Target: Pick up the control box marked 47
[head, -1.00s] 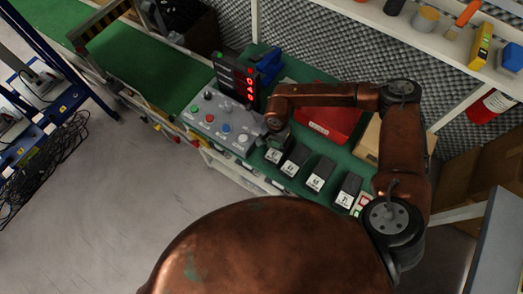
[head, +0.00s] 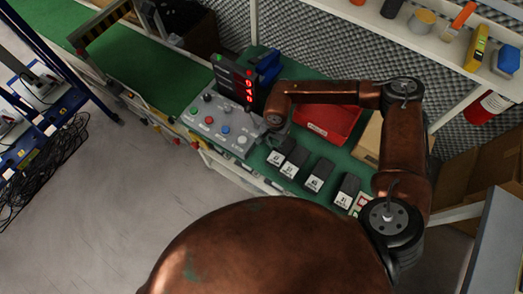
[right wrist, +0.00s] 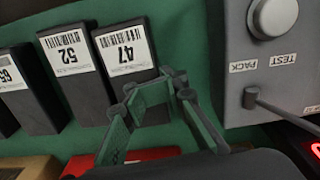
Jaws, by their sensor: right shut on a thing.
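The black control box marked 47 (right wrist: 122,62) has a white label and lies on the green bench top. It is the leftmost of the row of boxes in the head view (head: 284,148), and its label end shows below my right gripper (head: 274,128). In the right wrist view, my right gripper (right wrist: 150,98) is shut on box 47, with its fingers at the end away from the label. Whether the box is clear of the bench I cannot tell. Box 52 (right wrist: 72,80) is close beside it. My left gripper is not in view.
Boxes 65 (right wrist: 14,85) and 31 (head: 348,188) continue the row. A grey button panel (head: 222,122) stands beside box 47. Behind are a red bin (head: 330,122) and a cardboard box (head: 370,142). A shelf (head: 400,32) runs above the bench.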

